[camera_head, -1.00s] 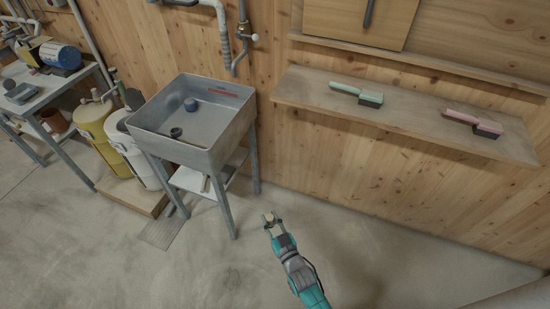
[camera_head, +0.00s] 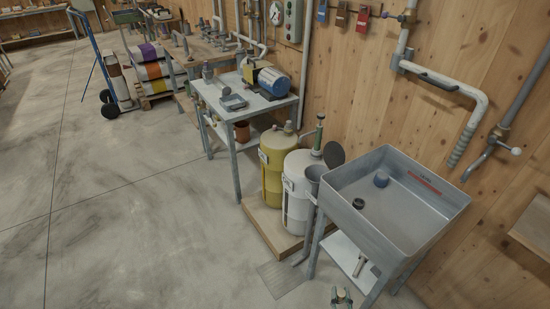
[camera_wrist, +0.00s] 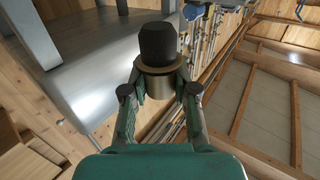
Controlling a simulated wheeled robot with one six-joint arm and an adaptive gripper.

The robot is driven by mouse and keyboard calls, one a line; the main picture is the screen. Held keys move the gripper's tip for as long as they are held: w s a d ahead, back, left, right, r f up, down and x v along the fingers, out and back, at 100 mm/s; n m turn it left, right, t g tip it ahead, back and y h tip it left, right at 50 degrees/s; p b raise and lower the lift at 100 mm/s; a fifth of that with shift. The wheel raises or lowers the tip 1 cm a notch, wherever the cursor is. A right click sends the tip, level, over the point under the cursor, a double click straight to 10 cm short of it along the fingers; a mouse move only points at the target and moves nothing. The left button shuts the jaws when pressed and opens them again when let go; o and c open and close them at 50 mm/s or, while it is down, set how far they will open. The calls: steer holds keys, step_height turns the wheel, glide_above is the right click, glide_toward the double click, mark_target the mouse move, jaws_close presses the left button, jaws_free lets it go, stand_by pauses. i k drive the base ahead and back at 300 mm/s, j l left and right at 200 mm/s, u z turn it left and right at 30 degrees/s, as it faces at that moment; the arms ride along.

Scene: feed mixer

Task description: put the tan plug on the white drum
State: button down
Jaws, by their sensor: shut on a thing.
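My gripper (camera_wrist: 160,100) is shut on the tan plug (camera_wrist: 160,88), which has a tan rim and a dark, rounded end pointing away from me. In the head view my gripper (camera_head: 341,297) shows only at the bottom edge, in front of the sink stand; the plug is hard to make out there. The white drum (camera_head: 296,193) stands upright left of the sink, up and left of my gripper and well apart from it. The top opening cannot be made out.
A yellow drum (camera_head: 273,175) stands close left of the white drum, on a low wooden platform (camera_head: 262,222). The metal sink (camera_head: 345,212) on legs stands right of the drums. A dark disc (camera_head: 333,155) is between them. Open concrete floor (camera_head: 140,220) lies to the left.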

mark_target(297, 166)
steer(key=i+j+u, duration=0.1)
steer(key=i+j, duration=0.3)
steer(key=i+j+u, duration=0.1)
steer(key=i+j, duration=0.55)
steer(key=i, duration=0.3)
steer(key=i+j+u, duration=0.15)
steer(key=i+j, duration=0.15)
steer(key=i, duration=0.15)
steer(key=i+j+u, duration=0.1)
steer(key=i+j, duration=0.15)
steer(key=i, duration=0.2)
